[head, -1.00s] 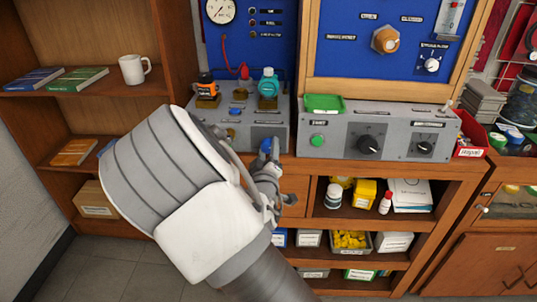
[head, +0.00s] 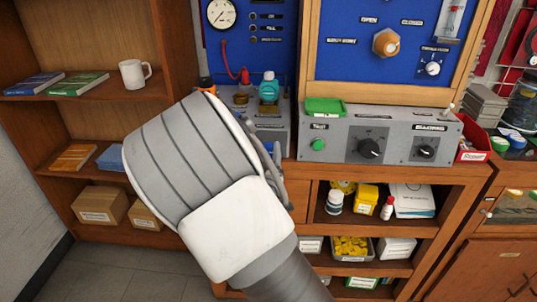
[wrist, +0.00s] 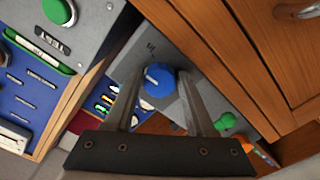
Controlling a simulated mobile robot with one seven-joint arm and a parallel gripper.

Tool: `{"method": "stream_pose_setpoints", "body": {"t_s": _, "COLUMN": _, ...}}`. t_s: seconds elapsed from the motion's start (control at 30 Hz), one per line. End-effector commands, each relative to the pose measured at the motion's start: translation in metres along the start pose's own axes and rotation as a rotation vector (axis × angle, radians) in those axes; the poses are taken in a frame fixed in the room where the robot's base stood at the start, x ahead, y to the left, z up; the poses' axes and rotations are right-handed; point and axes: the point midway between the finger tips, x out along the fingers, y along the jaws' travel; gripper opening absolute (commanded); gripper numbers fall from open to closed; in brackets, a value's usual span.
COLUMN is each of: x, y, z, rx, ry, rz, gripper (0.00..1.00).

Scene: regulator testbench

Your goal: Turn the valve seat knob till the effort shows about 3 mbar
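A round blue knob (wrist: 158,84) with a white pointer mark sits on a grey panel (wrist: 130,68) in the wrist view. I take it for the valve seat knob; the label beside it is too small to read. My gripper (wrist: 160,92) is open, one finger on each side of the knob in that view. I see narrow gaps and cannot tell whether either finger touches it. In the head view my arm hides the gripper and most of the left grey console (head: 280,138). No effort reading is legible in either view.
The right grey console (head: 340,132) carries a green button (head: 318,145) and black knobs (head: 369,148). A green tray (head: 325,107) lies on top of it. A turquoise-capped bottle (head: 269,86) stands behind my arm. Wooden drawers (wrist: 250,65) lie close to my gripper's right in the wrist view.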

Motion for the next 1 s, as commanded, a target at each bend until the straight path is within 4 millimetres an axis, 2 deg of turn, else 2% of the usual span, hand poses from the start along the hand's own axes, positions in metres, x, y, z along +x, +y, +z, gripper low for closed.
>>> {"method": "stream_pose_setpoints", "body": {"t_s": 0.03, "x": 0.000, "y": 0.000, "z": 0.000, "rx": 0.000, "ry": 0.000, "rz": -0.001, "gripper": 0.66}}
{"method": "stream_pose_setpoints", "body": {"t_s": 0.1, "x": 0.000, "y": 0.000, "z": 0.000, "rx": 0.000, "ry": 0.000, "rz": 0.000, "gripper": 0.78}}
{"method": "stream_pose_setpoints", "body": {"t_s": 0.13, "x": 0.000, "y": 0.000, "z": 0.000, "rx": -0.001, "ry": 0.000, "rz": 0.000, "gripper": 0.81}}
{"method": "stream_pose_setpoints", "body": {"t_s": 0.43, "x": -0.001, "y": 0.000, "z": 0.000, "rx": 0.000, "ry": 0.000, "rz": 0.000, "gripper": 0.81}}
{"method": "stream_pose_setpoints", "body": {"t_s": 0.57, "x": -0.011, "y": 0.000, "z": -0.001, "rx": 0.001, "ry": -0.001, "rz": 0.000, "gripper": 0.81}}
{"method": "stream_pose_setpoints", "body": {"t_s": 0.67, "x": -0.028, "y": 0.000, "z": -0.001, "rx": -0.001, "ry": -0.001, "rz": -0.002, "gripper": 0.81}}
{"method": "stream_pose_setpoints", "body": {"t_s": 1.0, "x": -0.113, "y": 0.000, "z": -0.001, "rx": -0.001, "ry": -0.001, "rz": -0.005, "gripper": 0.81}}
